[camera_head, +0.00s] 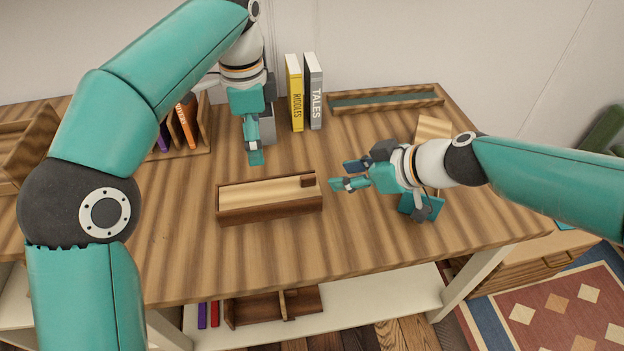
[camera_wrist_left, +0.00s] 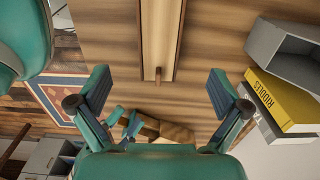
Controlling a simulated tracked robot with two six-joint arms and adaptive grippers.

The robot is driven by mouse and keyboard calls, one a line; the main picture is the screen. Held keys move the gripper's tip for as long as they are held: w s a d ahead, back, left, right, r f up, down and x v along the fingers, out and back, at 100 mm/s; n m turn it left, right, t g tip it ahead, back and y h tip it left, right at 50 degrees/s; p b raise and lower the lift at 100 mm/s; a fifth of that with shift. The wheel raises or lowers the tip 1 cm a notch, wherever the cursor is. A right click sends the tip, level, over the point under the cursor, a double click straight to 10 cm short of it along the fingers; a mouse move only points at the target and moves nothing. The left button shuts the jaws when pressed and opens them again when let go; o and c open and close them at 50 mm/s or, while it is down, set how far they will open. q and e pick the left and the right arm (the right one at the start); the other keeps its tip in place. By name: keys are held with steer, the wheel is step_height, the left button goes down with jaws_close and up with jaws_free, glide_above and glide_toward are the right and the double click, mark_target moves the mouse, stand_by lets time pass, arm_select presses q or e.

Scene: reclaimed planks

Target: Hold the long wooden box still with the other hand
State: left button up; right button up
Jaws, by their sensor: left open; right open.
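The long wooden box (camera_head: 268,209) lies on the table with a pale top and a small dark block at its right end. It also shows in the left wrist view (camera_wrist_left: 176,40), where its end with a small peg lies ahead between my fingers. My left gripper (camera_head: 256,158) points down behind the box, apart from it; its fingers are spread and empty in the left wrist view (camera_wrist_left: 158,92). My right gripper (camera_head: 345,175) is open and empty just off the box's right end, apart from it.
Yellow (camera_head: 294,92) and grey (camera_head: 314,90) books stand at the back. A green-lined tray (camera_head: 385,101) lies behind right, and a book rack (camera_head: 182,140) stands back left. A pale wooden block (camera_head: 433,128) sits behind my right gripper. The table in front of the box is clear.

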mark_target(264, 192)
arm_select(q)
step_height(264, 192, down, 17)
steer(key=shift+r, duration=0.1)
stand_by(0.6)
steer(key=shift+c, duration=0.2)
steer(key=c, duration=1.1)
steer(key=shift+c, duration=0.2)
